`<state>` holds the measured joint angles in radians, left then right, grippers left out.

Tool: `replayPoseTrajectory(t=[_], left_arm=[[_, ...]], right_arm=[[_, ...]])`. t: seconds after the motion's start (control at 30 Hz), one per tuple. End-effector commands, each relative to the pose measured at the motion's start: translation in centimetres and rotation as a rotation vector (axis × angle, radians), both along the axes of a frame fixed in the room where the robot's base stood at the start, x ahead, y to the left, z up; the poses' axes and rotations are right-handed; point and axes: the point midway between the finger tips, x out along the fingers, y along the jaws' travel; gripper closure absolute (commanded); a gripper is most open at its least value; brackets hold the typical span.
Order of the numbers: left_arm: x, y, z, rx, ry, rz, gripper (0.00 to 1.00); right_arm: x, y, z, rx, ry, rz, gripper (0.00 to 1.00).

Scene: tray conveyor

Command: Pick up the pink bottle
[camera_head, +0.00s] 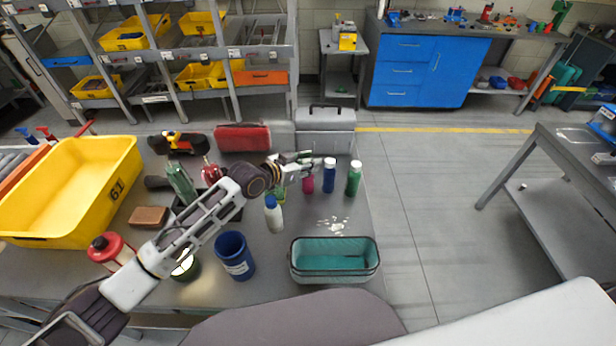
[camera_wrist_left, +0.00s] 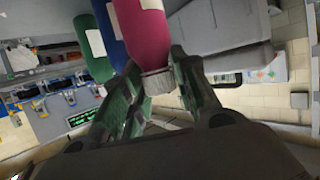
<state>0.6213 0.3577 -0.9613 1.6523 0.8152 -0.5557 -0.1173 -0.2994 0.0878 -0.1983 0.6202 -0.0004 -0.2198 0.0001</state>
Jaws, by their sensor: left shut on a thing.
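The pink bottle (camera_head: 308,184) stands on the workbench in the head view, partly hidden by my left gripper (camera_head: 306,164). In the left wrist view the pink bottle (camera_wrist_left: 144,32) shows upside down, its grey cap between the fingers of my left gripper (camera_wrist_left: 158,85). The left gripper is shut on the bottle at its cap end. I cannot tell whether the bottle's base touches the bench. My right gripper is not in view.
A blue bottle (camera_head: 329,177) and a green bottle (camera_head: 353,180) stand close to the right of the pink one. A white-and-blue bottle (camera_head: 273,216) is at its left. A teal basket (camera_head: 334,245), a blue cup (camera_head: 235,258) and a yellow crate (camera_head: 115,190) are also on the bench.

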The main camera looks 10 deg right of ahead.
Motion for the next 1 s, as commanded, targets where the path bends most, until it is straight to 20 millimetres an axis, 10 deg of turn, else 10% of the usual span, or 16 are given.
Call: replayPoseTrajectory(t=[0.37, 1.0], left_arm=[[0.0, 0.0, 0.8, 0.002, 0.002, -0.001, 1.00], [0.0, 0.0, 9.1, 0.001, -0.001, 0.000, 1.00]], right_arm=[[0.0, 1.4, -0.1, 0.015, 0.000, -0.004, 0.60], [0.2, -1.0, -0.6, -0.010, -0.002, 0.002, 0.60]])
